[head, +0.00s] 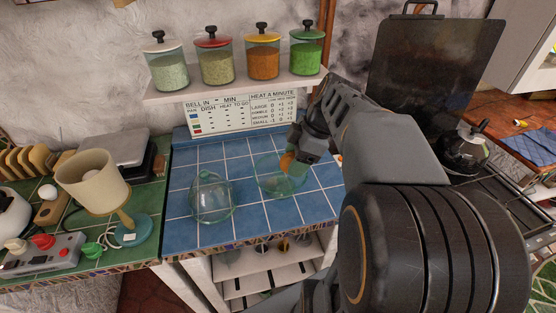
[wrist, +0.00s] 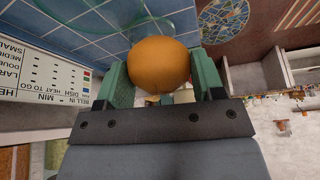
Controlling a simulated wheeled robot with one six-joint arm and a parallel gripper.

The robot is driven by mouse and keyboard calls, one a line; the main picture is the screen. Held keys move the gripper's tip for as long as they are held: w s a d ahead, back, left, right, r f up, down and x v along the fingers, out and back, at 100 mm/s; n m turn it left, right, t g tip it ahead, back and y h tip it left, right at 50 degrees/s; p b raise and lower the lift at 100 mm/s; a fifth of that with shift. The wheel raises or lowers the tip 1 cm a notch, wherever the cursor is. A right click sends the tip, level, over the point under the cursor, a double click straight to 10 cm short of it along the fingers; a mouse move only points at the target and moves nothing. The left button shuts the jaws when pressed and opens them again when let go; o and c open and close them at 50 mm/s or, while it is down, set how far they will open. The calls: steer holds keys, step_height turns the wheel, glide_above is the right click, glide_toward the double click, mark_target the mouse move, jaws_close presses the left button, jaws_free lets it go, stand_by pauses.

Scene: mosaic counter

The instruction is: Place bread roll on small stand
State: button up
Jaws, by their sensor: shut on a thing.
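The bread roll (wrist: 158,64) is orange-brown and round. In the wrist view it sits between the two green fingers of my gripper (wrist: 162,74), which is shut on it. In the head view only a small orange part of the roll (head: 286,161) shows beside my gripper. It is over or in front of a clear glass round piece (head: 281,186) on the blue tiles. This piece may be the small stand; its exact shape is hard to tell. A clear glass dome (head: 211,200) stands to its left.
The blue-tiled counter (head: 240,161) is bare around the glass pieces. Behind it are a sign (head: 240,113) and a shelf with several lidded jars (head: 217,66). A lamp (head: 93,185) and scale (head: 113,149) stand left. A black kettle (head: 461,148) stands right, beyond my arm.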

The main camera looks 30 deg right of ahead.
steer(key=w+d+f+p, duration=0.1)
steer(key=w+f+p, duration=0.15)
steer(key=w, duration=0.45)
glide_above(276, 171)
steer(key=s+d, duration=0.1)
steer(key=f, duration=0.5)
steer(key=shift+s+d+f, duration=0.15)
steer(key=shift+d, duration=0.05)
steer(key=shift+w+f, duration=0.3)
steer(key=shift+f, duration=1.65)
steer(key=shift+d+f, duration=0.1)
steer(key=shift+f, duration=0.05)
steer(key=o, duration=0.9)
